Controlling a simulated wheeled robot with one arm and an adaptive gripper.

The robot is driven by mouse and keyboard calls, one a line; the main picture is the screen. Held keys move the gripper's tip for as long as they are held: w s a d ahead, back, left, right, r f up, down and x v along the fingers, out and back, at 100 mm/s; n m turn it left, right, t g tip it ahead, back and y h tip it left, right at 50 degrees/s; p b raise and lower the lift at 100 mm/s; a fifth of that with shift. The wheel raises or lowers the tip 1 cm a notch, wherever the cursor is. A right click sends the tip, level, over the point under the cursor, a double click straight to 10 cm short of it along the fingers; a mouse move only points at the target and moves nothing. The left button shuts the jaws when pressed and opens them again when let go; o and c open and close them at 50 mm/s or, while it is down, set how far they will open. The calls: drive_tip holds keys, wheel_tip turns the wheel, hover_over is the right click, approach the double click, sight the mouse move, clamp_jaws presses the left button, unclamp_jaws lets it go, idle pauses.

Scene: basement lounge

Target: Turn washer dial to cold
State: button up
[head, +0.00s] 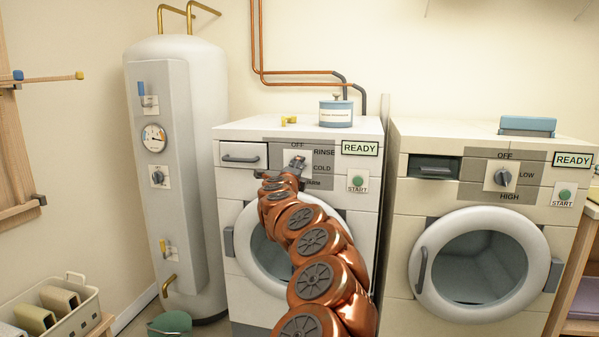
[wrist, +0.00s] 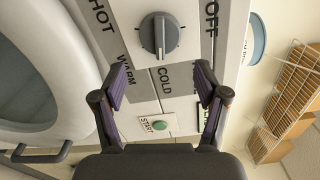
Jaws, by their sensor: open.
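The washer (head: 235,190) is the white front-loader in the middle of the head view. Its grey dial (wrist: 158,36) shows clearly at the top of the wrist view, with OFF, COLD, WARM and HOT around it. The COLD label (wrist: 165,88) lies between my fingers in the picture. My gripper (wrist: 162,82) is open and empty, apart from the dial, with a finger on either side of its line. In the head view my gripper (head: 280,181) partly covers the dial area.
A dryer (head: 402,215) stands right of the washer, its round door showing. The washer's green START button (wrist: 160,125) is near the dial. A water heater (head: 205,110) stands left. A blue-and-white tin (head: 336,113) sits on the washer top.

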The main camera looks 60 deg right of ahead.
drive_tip(key=v, duration=0.8)
idle(0.4)
drive_tip(key=shift+a, duration=0.1)
idle(0.4)
